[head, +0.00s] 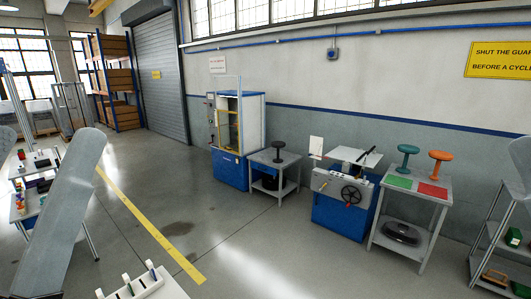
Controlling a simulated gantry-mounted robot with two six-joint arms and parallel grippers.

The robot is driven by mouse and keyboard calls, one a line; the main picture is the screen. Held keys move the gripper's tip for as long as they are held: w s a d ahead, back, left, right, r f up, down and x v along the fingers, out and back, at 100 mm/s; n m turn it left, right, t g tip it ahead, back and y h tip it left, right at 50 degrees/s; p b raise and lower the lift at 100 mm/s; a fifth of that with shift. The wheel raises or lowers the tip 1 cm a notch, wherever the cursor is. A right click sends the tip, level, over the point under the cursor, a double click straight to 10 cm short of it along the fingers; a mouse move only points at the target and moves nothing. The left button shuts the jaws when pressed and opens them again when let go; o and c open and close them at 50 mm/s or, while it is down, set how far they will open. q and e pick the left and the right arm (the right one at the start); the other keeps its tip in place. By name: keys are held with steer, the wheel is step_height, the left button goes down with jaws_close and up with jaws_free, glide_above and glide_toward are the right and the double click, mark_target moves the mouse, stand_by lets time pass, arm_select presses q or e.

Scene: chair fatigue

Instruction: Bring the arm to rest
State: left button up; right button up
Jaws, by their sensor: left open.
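My left arm (65,205) comes in from the left as a large grey link that slants down to the bottom edge. My left gripper is at the lower left and open, but its fingers are hard to make out and nothing can be seen held in it. A grey curved part shows at the right edge. My right gripper is out of the picture.
A white rack (145,285) with several small items is at the bottom edge. A blue-white machine (230,170), a small table (262,158), a blue test bench (340,215) and a stool table (440,188) line the wall. The middle floor is clear.

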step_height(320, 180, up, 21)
steer(key=p, duration=1.7)
